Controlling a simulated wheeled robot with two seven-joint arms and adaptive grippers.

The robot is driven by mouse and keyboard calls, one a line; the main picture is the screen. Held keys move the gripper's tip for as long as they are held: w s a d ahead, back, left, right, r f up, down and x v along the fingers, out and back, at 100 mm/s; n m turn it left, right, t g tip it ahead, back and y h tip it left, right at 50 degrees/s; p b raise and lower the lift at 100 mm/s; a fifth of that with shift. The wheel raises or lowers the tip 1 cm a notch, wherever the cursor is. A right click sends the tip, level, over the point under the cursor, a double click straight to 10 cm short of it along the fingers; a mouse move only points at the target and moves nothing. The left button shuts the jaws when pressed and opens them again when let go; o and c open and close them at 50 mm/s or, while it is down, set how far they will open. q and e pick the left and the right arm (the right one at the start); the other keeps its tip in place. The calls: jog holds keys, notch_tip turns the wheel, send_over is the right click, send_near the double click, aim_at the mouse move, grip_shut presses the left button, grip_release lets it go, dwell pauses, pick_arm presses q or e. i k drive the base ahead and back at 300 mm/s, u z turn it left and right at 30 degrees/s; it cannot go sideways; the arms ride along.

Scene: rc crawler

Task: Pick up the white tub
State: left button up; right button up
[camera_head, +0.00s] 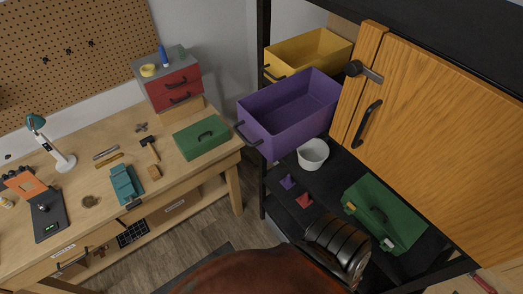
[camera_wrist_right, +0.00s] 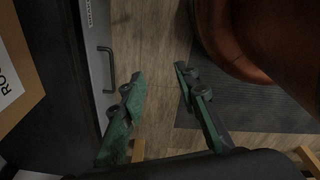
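The white tub (camera_head: 313,153) stands upright on the dark shelf surface in the head view, just below and right of the purple bin. Its open top faces up and nothing visible covers it. My right gripper (camera_wrist_right: 160,75) shows only in the right wrist view. Its two green fingers are spread apart with nothing between them, above the wooden floor. The tub does not show in that view, so the gripper is away from it. My left gripper is in neither view.
A purple bin (camera_head: 288,113) juts out above the tub. The orange wooden door (camera_head: 440,120) is to its right. A green case (camera_head: 385,214), a dark ribbed cylinder (camera_head: 338,247) and small red and purple pieces lie nearby. The workbench (camera_head: 100,215) is at left.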

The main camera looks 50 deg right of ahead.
aim_at(312, 155)
jog(key=u, duration=0.35)
jog(key=i, duration=1.35)
jog(key=z, duration=2.55)
